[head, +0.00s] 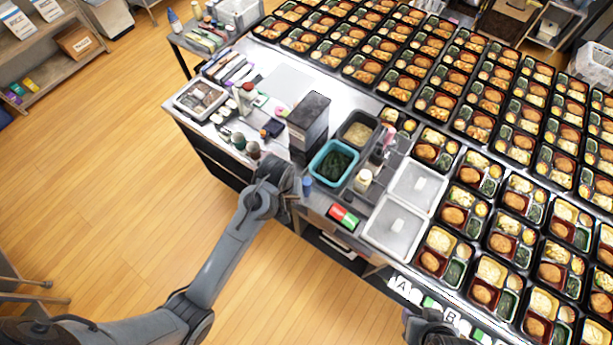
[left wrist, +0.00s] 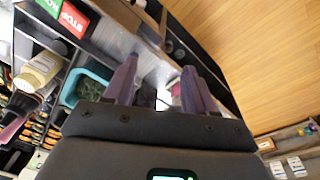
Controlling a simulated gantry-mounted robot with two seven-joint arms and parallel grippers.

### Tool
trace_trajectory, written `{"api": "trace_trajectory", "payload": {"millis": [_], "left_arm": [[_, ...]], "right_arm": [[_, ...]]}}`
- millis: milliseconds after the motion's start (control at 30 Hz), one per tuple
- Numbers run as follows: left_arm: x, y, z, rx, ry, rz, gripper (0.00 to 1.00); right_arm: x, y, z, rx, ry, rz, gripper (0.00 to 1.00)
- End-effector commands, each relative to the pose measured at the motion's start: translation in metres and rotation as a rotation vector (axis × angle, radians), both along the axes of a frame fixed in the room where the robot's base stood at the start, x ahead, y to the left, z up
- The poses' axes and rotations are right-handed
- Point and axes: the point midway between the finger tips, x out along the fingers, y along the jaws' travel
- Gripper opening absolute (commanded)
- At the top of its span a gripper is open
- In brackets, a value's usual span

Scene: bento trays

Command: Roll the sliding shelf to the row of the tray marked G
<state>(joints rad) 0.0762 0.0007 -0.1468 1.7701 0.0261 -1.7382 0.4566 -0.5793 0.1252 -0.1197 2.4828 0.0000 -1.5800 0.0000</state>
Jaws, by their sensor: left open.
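A metal shelf-like unit with a teal bin (head: 334,162) and two pale lidded pans (head: 397,226) stands at the front edge of the trays; I cannot tell for sure that it is the sliding shelf. A red and green sign (head: 343,217) is on its front; its STOP text shows in the left wrist view (left wrist: 74,18). Row labels A (head: 402,285) and B (head: 450,317) show along the front; no G is legible. My left gripper (left wrist: 158,72) is open and empty, beside the unit's left end. A dark part of my right arm shows at the bottom; its fingers cannot be made out.
Black bento trays (head: 436,152) fill the table in rows. A dark box (head: 308,118), bottles and a pan (head: 200,100) crowd the left counter. Wooden floor (head: 110,170) lies open to the left. A shelf rack (head: 40,45) stands at the far left.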

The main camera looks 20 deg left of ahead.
Motion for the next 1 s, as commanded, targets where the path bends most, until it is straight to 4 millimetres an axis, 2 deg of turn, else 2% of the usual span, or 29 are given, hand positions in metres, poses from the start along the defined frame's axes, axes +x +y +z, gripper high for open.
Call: {"api": "trace_trajectory", "payload": {"millis": [33,100,300,433,567,1000], "left_arm": [[0.022,-0.006,0.005,-0.006,0.016,0.041,0.55],[0.042,-0.012,0.01,-0.008,0.041,0.093,0.55],[0.079,-0.024,0.024,-0.007,0.09,0.195,0.55],[0.089,-0.027,0.028,-0.005,0.105,0.223,0.55],[0.091,-0.028,0.021,-0.004,0.111,0.232,0.55],[0.09,-0.028,-0.046,-0.003,0.111,0.23,0.55]], "right_arm": [[0.0,0.0,-0.001,-0.001,0.004,0.0,0.43],[-0.001,0.0,-0.003,-0.001,0.006,0.0,0.43],[-0.001,0.0,-0.003,0.0,0.006,-0.001,0.43],[-0.001,0.001,-0.002,0.002,0.005,-0.001,0.43],[0.0,0.001,0.0,0.005,0.005,-0.004,0.43],[0.0,0.002,0.01,0.009,0.003,-0.006,0.43]]}}
